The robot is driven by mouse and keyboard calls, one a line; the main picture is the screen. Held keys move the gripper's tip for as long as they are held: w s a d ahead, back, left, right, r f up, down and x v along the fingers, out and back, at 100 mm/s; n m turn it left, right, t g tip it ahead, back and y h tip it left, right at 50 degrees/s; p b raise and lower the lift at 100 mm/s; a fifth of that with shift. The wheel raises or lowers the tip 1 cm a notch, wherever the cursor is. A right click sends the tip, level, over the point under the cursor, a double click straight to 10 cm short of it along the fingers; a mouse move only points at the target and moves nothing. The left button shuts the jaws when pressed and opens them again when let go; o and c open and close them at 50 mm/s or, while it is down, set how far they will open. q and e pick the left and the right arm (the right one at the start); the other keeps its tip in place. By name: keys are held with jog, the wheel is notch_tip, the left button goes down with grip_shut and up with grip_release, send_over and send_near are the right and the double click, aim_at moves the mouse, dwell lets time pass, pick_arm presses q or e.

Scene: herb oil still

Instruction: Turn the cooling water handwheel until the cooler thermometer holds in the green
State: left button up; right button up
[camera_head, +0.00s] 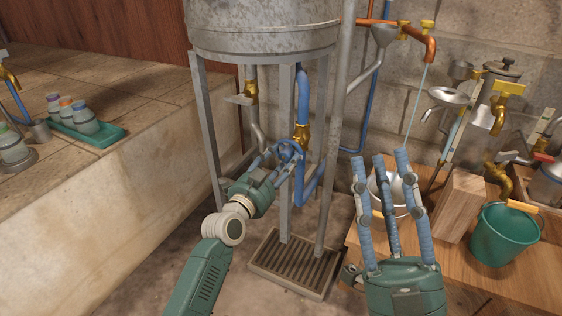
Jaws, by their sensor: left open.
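The blue cooling water handwheel (291,149) is on a brass valve under the large grey metal tank (262,35), between its legs. My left gripper (276,155) reaches in from the left with its fingers open at the wheel. The fingers overlap the wheel in view, so I cannot tell whether they touch it. My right gripper (385,160) stands in the foreground at the right, its three blue fingers upright, open and empty. I cannot make out a cooler thermometer or its reading.
A wooden bench (480,270) at the right holds a green bucket (503,236), a wooden block (459,205) and metal vessels. A floor grate (293,263) lies below the tank. A green tray (88,133) with jars is on the left ledge.

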pick_arm(q)
jog(key=c, duration=1.2)
jog(key=shift+o, duration=0.2)
jog(key=n+p, duration=0.2)
jog(key=n, duration=0.2)
jog(key=shift+n, duration=0.4)
pick_arm(e)
jog(key=w+f+g+h, duration=0.2)
jog(key=w+f+g, duration=0.4)
jog(key=f, duration=0.4)
pick_arm(q)
jog(key=n+p, duration=0.2)
jog(key=n, duration=0.4)
jog(key=shift+f, duration=0.1)
jog(key=shift+n+p, duration=0.4)
jog(key=shift+n, duration=1.6)
pick_arm(e)
notch_tip(320, 180, down, 14)
jog(key=s+d+g+h, duration=0.1)
jog(key=g+h, duration=0.1)
jog(key=g, duration=0.4)
jog(key=shift+s+d+r, duration=0.15)
jog(key=shift+s+d, duration=0.1)
jog(key=shift+d, duration=0.15)
pick_arm(q)
jog(key=shift+s, duration=0.1)
jog(key=o, duration=1.2)
jog(key=shift+c, duration=0.2)
